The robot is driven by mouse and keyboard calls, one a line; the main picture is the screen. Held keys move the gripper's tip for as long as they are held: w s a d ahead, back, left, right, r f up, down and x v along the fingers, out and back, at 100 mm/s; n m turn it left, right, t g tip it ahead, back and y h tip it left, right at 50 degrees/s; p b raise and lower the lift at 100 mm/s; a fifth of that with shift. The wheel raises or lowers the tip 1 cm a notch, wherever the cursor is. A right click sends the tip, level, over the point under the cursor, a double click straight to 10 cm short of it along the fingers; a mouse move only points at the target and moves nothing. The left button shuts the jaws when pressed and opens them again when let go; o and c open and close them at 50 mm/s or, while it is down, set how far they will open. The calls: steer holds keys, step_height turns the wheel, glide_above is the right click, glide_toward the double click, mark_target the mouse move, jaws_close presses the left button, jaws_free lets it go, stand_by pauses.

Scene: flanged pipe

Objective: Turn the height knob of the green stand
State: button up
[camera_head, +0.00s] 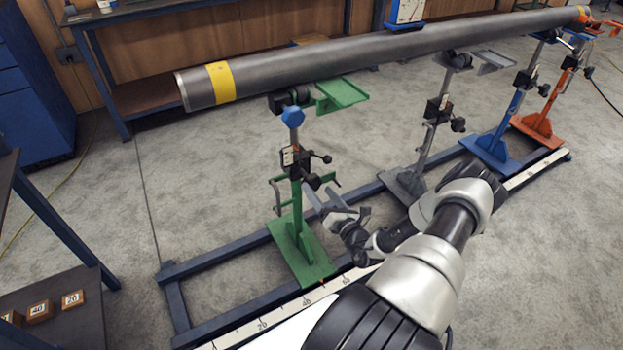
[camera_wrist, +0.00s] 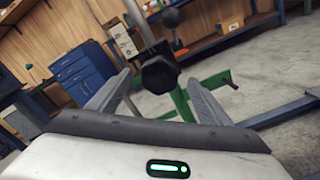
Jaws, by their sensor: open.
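The green stand (camera_head: 298,215) stands on the blue rail frame under the left end of the pipe. Its post carries a clamp (camera_head: 290,157) with two black knobs, an upper one (camera_head: 327,158) and a lower one (camera_head: 314,181). My gripper (camera_head: 323,197) is open, just right of the post and close to the lower knob. In the wrist view a dark faceted knob (camera_wrist: 160,73) appears between and beyond my open fingers (camera_wrist: 158,88). I see no clear contact, and the exact gap cannot be told. A blue hexagonal part (camera_head: 292,116) sits near the post's top.
The long grey pipe (camera_head: 330,62) with yellow bands rests above the row of stands. A green bracket (camera_wrist: 205,88) lies close to my right finger in the wrist view. The grey stand (camera_head: 410,180) is to the right. Open floor (camera_head: 220,210) lies left of the green stand.

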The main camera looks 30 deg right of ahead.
steer(key=s+p, duration=0.1)
steer(key=s, duration=0.7)
steer(key=shift+s+a, duration=0.3)
steer(key=shift+s, duration=0.1)
